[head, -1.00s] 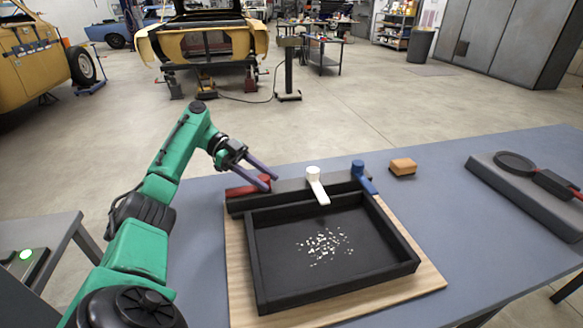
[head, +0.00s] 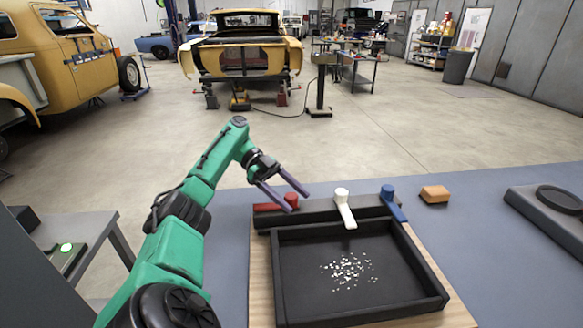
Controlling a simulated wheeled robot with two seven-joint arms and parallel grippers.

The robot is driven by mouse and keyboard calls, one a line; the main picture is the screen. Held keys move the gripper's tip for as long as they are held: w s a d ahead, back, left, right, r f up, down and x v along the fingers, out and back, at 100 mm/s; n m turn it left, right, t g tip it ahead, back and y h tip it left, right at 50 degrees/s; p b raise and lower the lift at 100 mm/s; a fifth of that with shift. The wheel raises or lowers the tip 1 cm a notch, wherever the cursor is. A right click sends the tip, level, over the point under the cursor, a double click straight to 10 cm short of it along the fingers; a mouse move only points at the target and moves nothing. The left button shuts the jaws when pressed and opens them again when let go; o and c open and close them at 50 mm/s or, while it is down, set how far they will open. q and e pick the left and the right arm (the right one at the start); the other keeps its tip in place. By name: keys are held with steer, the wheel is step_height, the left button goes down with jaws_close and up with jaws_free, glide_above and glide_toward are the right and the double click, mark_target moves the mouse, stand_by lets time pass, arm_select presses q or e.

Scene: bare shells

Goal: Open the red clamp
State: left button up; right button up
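The red clamp (head: 268,207) sits at the left end of a dark bar along the back of a black tray (head: 437,285). Its lever lies along the bar, pointing left. The white clamp (head: 345,212) and the blue clamp (head: 395,208) on the same bar have their levers pointing towards me. My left gripper (head: 299,202) is open, with its two purple fingers apart. Its fingertips appear at the red clamp's right end and partly cover it; I cannot tell whether they touch it. My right gripper is not in view.
The tray holds scattered pale bits (head: 348,270) and rests on a wooden board (head: 262,290) on the blue-grey table (head: 230,250). An orange-brown block (head: 434,194) lies right of the bar. A dark stand with a round piece (head: 560,198) is farther right.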

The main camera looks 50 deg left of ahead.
arm_select(q)
step_height(320, 180, up, 8)
steer(key=shift+r+p, duration=0.15)
steer(key=shift+p, duration=0.9)
step_height(320, 180, up, 12)
steer(key=p, duration=0.7)
steer(key=shift+p, duration=0.4)
steer(key=shift+f, duration=0.2)
